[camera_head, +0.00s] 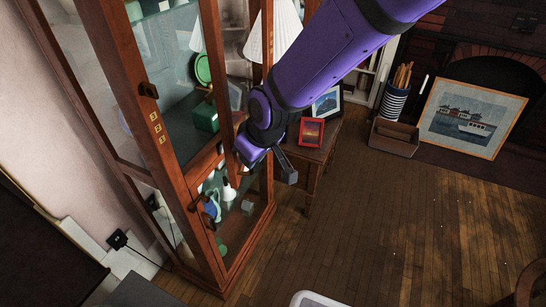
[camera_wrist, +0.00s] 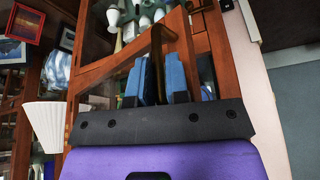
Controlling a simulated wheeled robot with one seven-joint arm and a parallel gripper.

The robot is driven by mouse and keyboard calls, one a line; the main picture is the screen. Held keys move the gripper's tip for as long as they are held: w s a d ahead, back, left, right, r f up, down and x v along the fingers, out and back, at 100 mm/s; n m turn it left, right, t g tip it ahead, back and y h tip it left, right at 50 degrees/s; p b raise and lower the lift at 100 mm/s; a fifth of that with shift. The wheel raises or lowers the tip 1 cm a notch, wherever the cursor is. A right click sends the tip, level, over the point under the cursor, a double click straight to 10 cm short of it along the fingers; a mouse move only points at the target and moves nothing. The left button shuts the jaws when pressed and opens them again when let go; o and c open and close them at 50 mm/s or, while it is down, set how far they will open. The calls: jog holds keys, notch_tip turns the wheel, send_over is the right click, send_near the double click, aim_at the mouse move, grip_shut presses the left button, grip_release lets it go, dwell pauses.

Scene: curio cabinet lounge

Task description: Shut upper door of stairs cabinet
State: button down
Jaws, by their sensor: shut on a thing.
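The stairs cabinet (camera_head: 160,150) is a tall reddish-brown wooden case with glass panes, at the left in the head view. A long wooden upright (camera_head: 214,75), which looks like the free edge of the upper door, runs down to my gripper (camera_head: 250,160). The door appears to stand ajar; how far is hard to tell. In the wrist view my gripper's blue fingers (camera_wrist: 162,78) are closed around a thin dark-brown strip (camera_wrist: 157,55), seemingly part of this door. The exact contact is hidden by my wrist in the head view.
Inside the cabinet are a green box (camera_head: 205,116) and a blue vase (camera_head: 212,206). A small table (camera_head: 308,158) with a red frame (camera_head: 311,132) stands just behind my gripper. A framed ship picture (camera_head: 470,120) leans at the fireplace.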

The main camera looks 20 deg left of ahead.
jog(key=s+a, duration=0.2)
jog(key=a, duration=1.4)
jog(key=shift+s+r+m, duration=0.2)
jog(key=shift+r+m, duration=0.1)
jog(key=shift+a, duration=0.15)
jog(key=c, duration=1.2)
grip_release()
jog(key=shift+s+a+f, duration=0.1)
jog(key=shift+a, duration=0.05)
jog(key=shift+f, duration=0.1)
jog(key=shift+s+f, duration=0.15)
jog(key=v, duration=1.1)
jog(key=shift+s, duration=0.1)
